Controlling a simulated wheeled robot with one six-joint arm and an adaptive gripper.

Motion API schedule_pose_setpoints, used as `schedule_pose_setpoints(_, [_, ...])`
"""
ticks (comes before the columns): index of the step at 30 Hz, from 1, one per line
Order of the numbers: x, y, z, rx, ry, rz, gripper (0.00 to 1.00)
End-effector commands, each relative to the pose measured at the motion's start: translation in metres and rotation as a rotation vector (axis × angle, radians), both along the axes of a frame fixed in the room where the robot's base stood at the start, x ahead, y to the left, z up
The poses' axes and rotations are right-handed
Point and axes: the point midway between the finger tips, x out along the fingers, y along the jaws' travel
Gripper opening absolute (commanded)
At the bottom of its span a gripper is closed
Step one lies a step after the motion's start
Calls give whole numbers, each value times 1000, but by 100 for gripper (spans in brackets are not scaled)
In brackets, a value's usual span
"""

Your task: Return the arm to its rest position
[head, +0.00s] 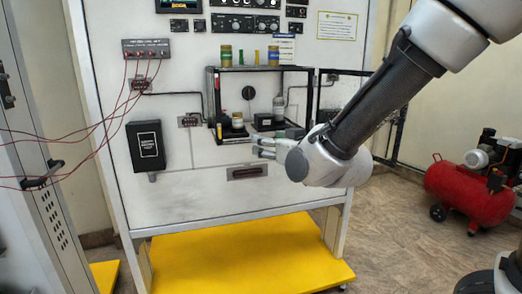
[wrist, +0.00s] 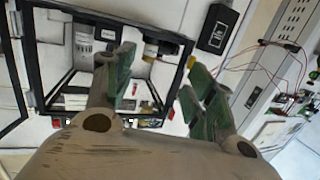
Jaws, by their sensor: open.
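My gripper (head: 264,148) is in front of the white trainer panel (head: 200,178), just below the open black-framed box (head: 266,70). In the wrist view my gripper (wrist: 160,98) has its two green-padded fingers spread apart with nothing between them. My arm reaches in from the upper right of the head view. A jar with a yellowish lid (head: 237,120) stands inside the box at its left. A grey bottle (head: 279,106) stands inside at the right, beside a dark block (head: 265,122). The box also shows in the wrist view (wrist: 110,18), tilted.
Jars and small coloured pieces stand on the box top. A black case (head: 147,145) hangs at left, near red cables (head: 110,118) running to a grey cabinet (head: 40,130). A yellow platform (head: 245,258) lies below. A red compressor (head: 468,190) stands at right; the floor between is clear.

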Motion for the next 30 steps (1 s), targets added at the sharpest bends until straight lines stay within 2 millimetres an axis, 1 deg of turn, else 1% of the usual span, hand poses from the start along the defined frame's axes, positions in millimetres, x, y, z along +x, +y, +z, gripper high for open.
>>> schedule_pose_setpoints(5, [-9,5,-28,-57,111,38,55])
schedule_pose_setpoints(8, [-18,7,-51,-105,202,66,55])
schedule_pose_setpoints(11, [-33,7,-74,-165,309,102,55])
schedule_pose_setpoints(14, [-52,-1,-94,-233,429,132,55])
schedule_pose_setpoints(16, [-66,-16,-105,-287,525,143,55])
schedule_pose_setpoints(17, [-74,-26,-109,-312,571,144,55])
schedule_pose_setpoints(18, [-84,-42,-113,-347,639,139,55])
schedule_pose_setpoints(20, [-102,-74,-116,-403,745,120,55])
schedule_pose_setpoints(21, [-115,-100,-114,-435,816,97,55])
schedule_pose_setpoints(22, [-124,-120,-112,-457,866,76,55])
schedule_pose_setpoints(23, [-135,-141,-108,-475,915,50,55])
schedule_pose_setpoints(24, [-149,-169,-102,-493,975,10,55])
schedule_pose_setpoints(26, [-170,-207,-91,-508,1047,-54,55])
schedule_pose_setpoints(27, [-184,-231,-83,-509,1085,-102,55])
schedule_pose_setpoints(30, [-214,-280,-63,-474,1126,-227,55])
